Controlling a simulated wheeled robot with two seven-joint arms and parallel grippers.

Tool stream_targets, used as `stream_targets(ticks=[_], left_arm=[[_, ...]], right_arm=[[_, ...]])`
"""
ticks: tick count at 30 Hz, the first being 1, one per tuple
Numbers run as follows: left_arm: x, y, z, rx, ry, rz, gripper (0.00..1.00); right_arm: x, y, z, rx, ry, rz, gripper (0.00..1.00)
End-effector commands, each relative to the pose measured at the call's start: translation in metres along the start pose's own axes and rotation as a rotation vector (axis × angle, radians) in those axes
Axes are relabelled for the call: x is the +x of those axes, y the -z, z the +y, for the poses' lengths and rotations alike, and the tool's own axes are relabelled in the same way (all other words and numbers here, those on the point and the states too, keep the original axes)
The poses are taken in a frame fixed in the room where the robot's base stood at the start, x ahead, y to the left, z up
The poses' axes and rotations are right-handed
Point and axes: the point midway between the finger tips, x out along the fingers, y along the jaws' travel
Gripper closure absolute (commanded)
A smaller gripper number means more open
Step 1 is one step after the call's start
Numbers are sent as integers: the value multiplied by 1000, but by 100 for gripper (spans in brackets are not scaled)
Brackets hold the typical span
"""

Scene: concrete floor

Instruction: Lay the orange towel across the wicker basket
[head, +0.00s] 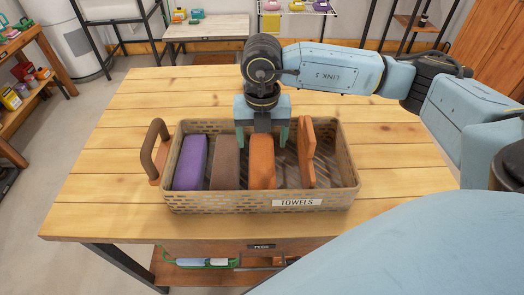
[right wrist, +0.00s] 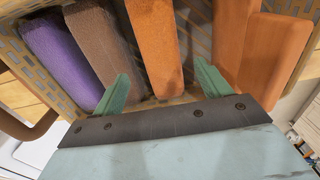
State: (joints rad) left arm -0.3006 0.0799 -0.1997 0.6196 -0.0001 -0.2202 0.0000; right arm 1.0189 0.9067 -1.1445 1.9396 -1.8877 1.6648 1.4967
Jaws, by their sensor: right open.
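The orange towel (head: 262,163) stands folded inside the wicker basket (head: 205,203), right of the brown towel (head: 225,163) and the purple towel (head: 190,163). My right gripper (head: 263,137) is open over the basket, at the far end of the orange towel. In the right wrist view the orange towel (right wrist: 155,45) lies between the two green fingertips (right wrist: 160,85), with a gap on each side. The fingers do not grip it. My left gripper is not in view.
An orange-brown divider or handle piece (head: 307,152) stands in the basket right of the towel, with open room between. A brown handle (head: 155,150) rises at the basket's left. The wooden table (head: 400,165) is clear around the basket.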

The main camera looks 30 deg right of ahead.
Motion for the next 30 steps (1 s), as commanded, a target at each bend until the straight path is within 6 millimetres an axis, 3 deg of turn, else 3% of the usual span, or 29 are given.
stream_targets(ticks=[3, 8, 25, 30], left_arm=[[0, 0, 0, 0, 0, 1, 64], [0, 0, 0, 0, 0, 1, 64], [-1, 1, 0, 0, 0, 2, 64], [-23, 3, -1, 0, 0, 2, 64]], right_arm=[[-18, 0, 0, 1, -1, -2, 24], [-30, 0, 0, 1, 0, 0, 24], [-32, 0, 0, 0, 1, 1, 24], [-54, 0, 0, 1, 0, 0, 24]])
